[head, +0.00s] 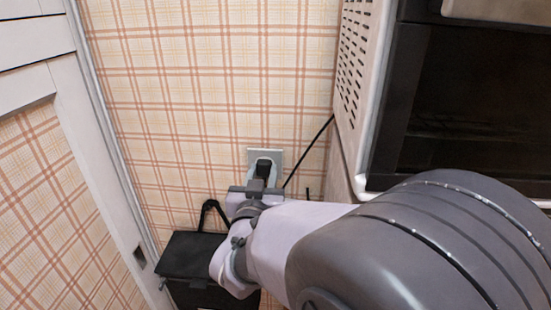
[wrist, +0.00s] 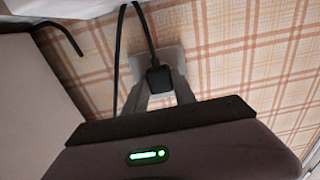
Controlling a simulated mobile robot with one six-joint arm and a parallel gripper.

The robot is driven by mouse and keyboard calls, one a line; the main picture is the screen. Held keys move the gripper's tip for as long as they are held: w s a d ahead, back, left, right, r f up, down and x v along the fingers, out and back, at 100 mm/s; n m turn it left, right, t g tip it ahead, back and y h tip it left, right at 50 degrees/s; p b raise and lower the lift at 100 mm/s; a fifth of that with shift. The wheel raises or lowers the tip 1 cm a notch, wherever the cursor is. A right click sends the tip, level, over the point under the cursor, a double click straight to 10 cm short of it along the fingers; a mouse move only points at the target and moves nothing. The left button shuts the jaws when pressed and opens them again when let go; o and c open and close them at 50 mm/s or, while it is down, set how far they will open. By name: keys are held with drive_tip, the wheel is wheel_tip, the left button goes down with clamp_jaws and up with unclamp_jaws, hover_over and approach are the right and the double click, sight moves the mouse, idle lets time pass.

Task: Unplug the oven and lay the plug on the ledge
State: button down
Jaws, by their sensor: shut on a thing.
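The black plug (head: 263,169) is at the pale wall socket plate (head: 279,155), left of the oven (head: 440,100). My gripper (head: 260,180) is shut on the plug. The black cord (head: 312,155) runs from the oven's side down behind my gripper. In the wrist view the cord (wrist: 145,28) loops above the plug. I cannot clearly pick out the ledge.
A black box (head: 195,255) with a flat top stands low against the wall, left of my gripper, partly behind my arm. A thin black loop (head: 208,205) rises behind it. A white-framed panel (head: 85,150) closes the left side. The plaid wall above the socket is clear.

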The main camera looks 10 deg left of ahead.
drive_tip(key=s+b, duration=0.2)
drive_tip(key=s, duration=0.4)
drive_tip(key=shift+d, duration=0.2)
idle(0.7)
